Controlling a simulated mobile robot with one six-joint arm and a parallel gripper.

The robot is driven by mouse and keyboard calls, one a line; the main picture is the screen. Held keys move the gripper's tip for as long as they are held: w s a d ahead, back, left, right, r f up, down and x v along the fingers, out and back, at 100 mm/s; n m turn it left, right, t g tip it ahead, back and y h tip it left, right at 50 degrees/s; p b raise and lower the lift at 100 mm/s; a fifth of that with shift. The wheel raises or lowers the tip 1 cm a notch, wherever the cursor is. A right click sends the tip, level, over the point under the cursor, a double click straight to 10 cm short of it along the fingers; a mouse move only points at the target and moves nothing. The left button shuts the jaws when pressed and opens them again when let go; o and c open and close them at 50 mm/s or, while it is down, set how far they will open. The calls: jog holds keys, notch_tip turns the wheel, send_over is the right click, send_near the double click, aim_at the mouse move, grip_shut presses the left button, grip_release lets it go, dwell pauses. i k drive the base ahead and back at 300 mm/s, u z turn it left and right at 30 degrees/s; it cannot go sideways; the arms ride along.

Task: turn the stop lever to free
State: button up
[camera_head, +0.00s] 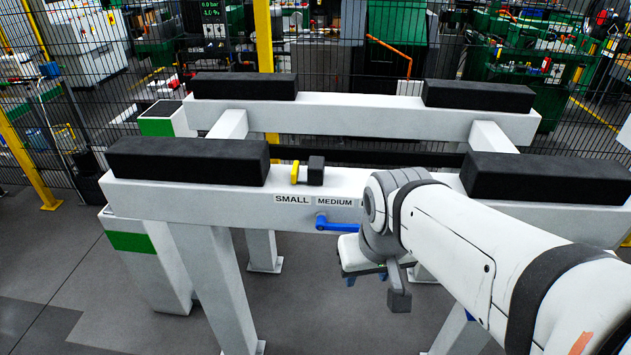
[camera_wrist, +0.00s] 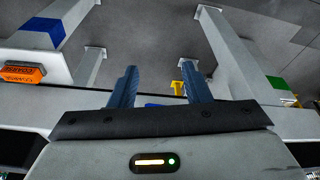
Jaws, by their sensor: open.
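A blue lever (camera_head: 338,224), probably the stop lever, is on the front face of the white stand (camera_head: 150,196), below the MEDIUM label (camera_head: 335,202). It lies nearly level, with its free end to the left; my arm hides its right end. My gripper (camera_head: 367,278) is just right of and below the lever in the head view, partly hidden by my wrist. In the wrist view my gripper (camera_wrist: 158,80) has its two blue fingers apart with nothing held. A blue strip (camera_wrist: 153,105) shows low between them, perhaps the lever. No FREE marking is readable.
A yellow pointer (camera_head: 295,172) and black block (camera_head: 315,170) sit on the front beam near the SMALL label (camera_head: 292,199). Black pads (camera_head: 188,161) top the beams. An orange labelled part (camera_wrist: 22,74) shows at left in the wrist view. A mesh fence stands behind.

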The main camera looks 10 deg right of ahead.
aim_at(321, 223)
jog(key=z, duration=1.5)
jog(key=k, duration=1.75)
jog(key=u, duration=1.4)
jog(key=i, duration=1)
jog(key=u, duration=0.05)
